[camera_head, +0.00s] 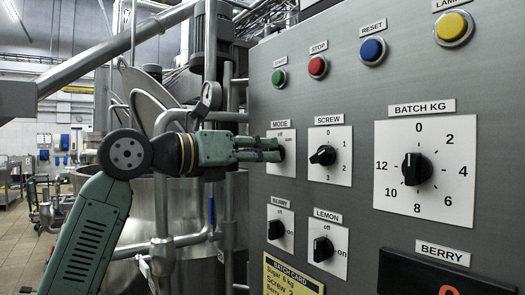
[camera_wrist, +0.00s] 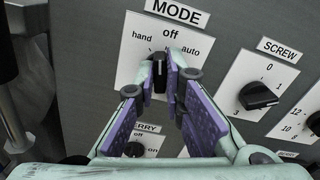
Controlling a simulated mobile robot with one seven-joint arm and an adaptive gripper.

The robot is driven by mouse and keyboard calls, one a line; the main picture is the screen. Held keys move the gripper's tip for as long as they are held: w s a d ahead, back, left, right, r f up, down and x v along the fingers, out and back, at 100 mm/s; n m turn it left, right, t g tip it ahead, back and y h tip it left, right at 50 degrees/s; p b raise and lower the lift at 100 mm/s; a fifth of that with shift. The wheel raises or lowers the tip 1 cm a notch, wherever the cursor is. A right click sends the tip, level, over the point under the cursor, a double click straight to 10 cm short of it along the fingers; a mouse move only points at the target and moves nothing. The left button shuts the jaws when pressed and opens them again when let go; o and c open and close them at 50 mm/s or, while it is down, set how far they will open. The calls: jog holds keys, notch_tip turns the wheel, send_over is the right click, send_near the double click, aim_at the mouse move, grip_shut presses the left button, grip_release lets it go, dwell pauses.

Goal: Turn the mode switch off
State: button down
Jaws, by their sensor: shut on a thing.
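The mode switch (camera_wrist: 158,78) is a black knob on a white plate marked hand, off and auto, under the MODE label. In the wrist view its upper end points up, near the off mark. My gripper (camera_wrist: 161,84) is shut on the knob, with a purple-padded finger on each side. In the head view my gripper (camera_head: 270,149) reaches the panel from the left and hides most of the knob. The mode plate (camera_head: 286,134) shows only partly there.
The screw knob (camera_head: 323,155) is close to the right of my gripper. Just below are the berry knob (camera_head: 276,229) and the lemon knob (camera_head: 323,248). The large batch dial (camera_head: 416,169) is further right. Green, red, blue and yellow buttons line the top. Steel tanks and pipes stand left.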

jog(key=shift+m, duration=1.5)
jog(key=c, duration=1.7)
grip_release()
jog(key=shift+s+a, duration=0.1)
jog(key=v, duration=1.1)
jog(key=shift+s+a, duration=0.25)
jog(key=shift+a, duration=0.05)
jog(key=shift+r, duration=0.1)
